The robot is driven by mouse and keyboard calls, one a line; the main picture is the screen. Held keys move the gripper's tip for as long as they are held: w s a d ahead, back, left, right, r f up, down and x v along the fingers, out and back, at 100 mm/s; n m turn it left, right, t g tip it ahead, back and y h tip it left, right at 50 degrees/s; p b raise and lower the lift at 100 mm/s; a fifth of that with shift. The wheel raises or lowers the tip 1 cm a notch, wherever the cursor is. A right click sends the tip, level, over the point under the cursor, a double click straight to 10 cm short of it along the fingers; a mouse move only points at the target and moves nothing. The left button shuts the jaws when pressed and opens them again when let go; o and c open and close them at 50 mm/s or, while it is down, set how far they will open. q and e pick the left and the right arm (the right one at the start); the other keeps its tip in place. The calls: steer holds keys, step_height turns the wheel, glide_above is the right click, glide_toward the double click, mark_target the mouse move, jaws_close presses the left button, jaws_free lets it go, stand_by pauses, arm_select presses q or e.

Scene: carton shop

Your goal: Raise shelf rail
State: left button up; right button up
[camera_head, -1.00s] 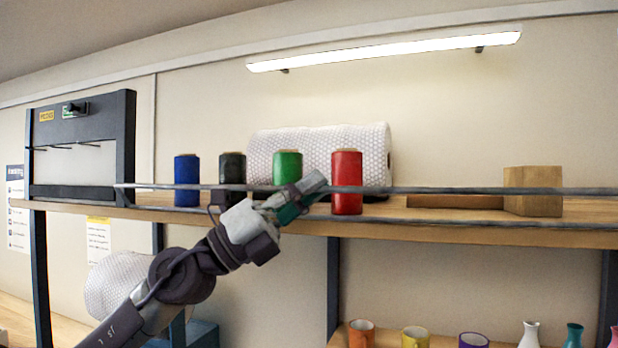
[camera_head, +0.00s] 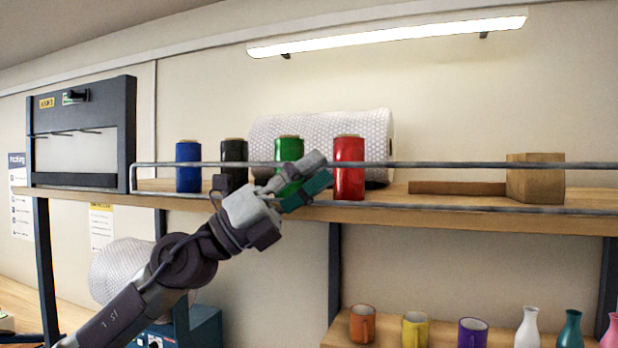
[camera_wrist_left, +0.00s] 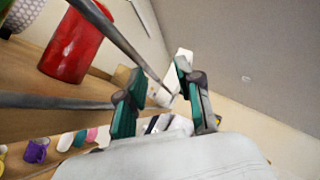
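The shelf rail (camera_head: 450,164) is a long grey metal loop along the front of the upper shelf (camera_head: 420,218). Its top bar stands above its lower bar, crossing in front of the spools. My left gripper (camera_head: 306,178) is at the rail's front, before the green and red spools, with its fingertips close to the top bar. In the left wrist view, its teal finger pads (camera_wrist_left: 158,95) are spread apart, and the top bar (camera_wrist_left: 125,40) runs towards the fingers from the upper left. I cannot tell whether they touch. My right gripper is not in view.
Blue (camera_head: 188,166), black (camera_head: 234,160), green (camera_head: 289,150) and red (camera_head: 349,168) spools stand behind the rail. A bubble-wrap roll (camera_head: 380,140) and wooden block (camera_head: 535,180) are also on the shelf. Mugs (camera_head: 415,330) and vases (camera_head: 528,328) stand below.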

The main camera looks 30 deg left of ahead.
arm_select(q)
steer(key=shift+f, duration=0.15)
steer(key=v, duration=1.2)
steer(key=shift+w, duration=0.1)
stand_by(0.5)
